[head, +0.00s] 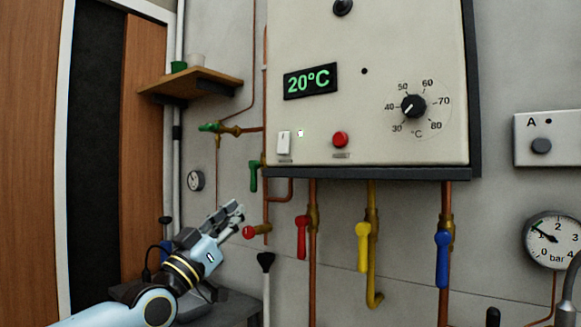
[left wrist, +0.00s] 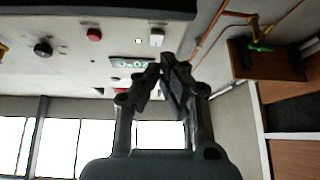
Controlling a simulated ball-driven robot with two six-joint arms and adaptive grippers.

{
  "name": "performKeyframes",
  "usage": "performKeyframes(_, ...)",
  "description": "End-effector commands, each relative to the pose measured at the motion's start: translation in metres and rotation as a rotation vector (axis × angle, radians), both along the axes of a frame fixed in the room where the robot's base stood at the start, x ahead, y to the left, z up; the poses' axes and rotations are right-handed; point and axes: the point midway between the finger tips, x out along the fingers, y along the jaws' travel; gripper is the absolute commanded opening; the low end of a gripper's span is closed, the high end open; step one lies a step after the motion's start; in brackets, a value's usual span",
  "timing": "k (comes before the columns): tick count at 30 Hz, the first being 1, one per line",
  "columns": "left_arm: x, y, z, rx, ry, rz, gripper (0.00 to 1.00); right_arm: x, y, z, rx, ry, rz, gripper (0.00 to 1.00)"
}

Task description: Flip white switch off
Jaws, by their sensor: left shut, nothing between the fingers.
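The white switch (head: 284,143) sits at the lower left of the boiler panel's front. Which way the rocker is pressed is too small to tell. My left gripper (head: 237,208) is shut and empty, below and left of the switch, apart from it. In the left wrist view the closed fingers (left wrist: 166,64) show before the panel, which appears upside down, with the white switch (left wrist: 157,37) beyond the fingertips. My right gripper is not in view.
The panel (head: 380,60) also bears a display reading 20°C (head: 310,81), a red button (head: 340,139) and a dial (head: 413,105). Pipes with green (head: 253,176), red (head: 302,238), yellow (head: 363,246) and blue (head: 442,259) handles run below. A wooden shelf (head: 190,82) juts out at left.

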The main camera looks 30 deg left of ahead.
Motion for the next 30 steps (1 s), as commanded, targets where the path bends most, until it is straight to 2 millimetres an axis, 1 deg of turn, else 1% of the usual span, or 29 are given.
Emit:
performKeyframes(1, -0.001, -0.003, 0.038, 0.016, -0.03, -0.014, 0.0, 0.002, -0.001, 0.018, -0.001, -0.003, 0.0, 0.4)
performKeyframes(2, -0.001, -0.004, 0.052, 0.027, -0.043, -0.019, 0.0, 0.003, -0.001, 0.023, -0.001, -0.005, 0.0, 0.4)
performKeyframes(3, -0.001, -0.004, 0.065, 0.039, -0.055, -0.021, 0.0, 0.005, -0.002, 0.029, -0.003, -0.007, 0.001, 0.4)
performKeyframes(6, 0.001, -0.002, 0.082, 0.056, -0.068, -0.02, 0.0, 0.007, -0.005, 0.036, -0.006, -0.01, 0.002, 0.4)
performKeyframes(9, 0.002, -0.001, 0.088, 0.059, -0.074, -0.02, 0.0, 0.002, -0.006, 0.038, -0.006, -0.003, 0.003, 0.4)
performKeyframes(15, 0.002, -0.001, 0.086, 0.059, -0.075, -0.019, 0.0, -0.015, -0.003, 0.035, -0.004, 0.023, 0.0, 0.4)
performKeyframes(18, 0.002, -0.001, 0.086, 0.059, -0.074, -0.019, 0.0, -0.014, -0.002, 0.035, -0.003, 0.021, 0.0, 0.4)
performKeyframes(22, 0.005, -0.001, 0.088, 0.057, -0.075, -0.019, 0.0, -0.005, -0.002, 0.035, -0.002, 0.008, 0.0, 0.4)
performKeyframes(26, 0.017, -0.002, 0.097, 0.057, -0.078, -0.018, 0.0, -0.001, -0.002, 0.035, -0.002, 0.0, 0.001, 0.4)
performKeyframes(30, 0.039, -0.004, 0.114, 0.056, -0.08, -0.018, 0.0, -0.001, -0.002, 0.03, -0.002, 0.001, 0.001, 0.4)
